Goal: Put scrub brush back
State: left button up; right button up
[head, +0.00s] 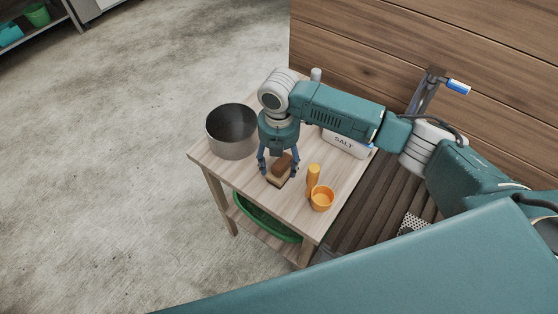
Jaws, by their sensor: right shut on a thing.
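The scrub brush (280,170), a small block with a brown top and a paler lower part, is at the front of the wooden side table (218,172). My right gripper (279,171) points down over the table and is shut on the scrub brush, with one finger on each side. I cannot tell whether the brush touches the tabletop or is just above it. My left gripper is not in view.
On the table, a grey metal pot (232,146) stands left of the gripper. An orange cup (321,200) and an upright orange cylinder (313,178) stand close on the right. A SALT container (344,143) is behind. A green basin (266,220) sits on the lower shelf.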

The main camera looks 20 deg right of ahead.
aim_at(279, 159)
jog(key=o, duration=1.1)
jog(key=shift+f, duration=0.1)
notch_tip(279, 159, up, 12)
jog(key=b, duration=0.1)
jog(key=shift+r+b, duration=0.2)
jog(key=shift+b, duration=0.1)
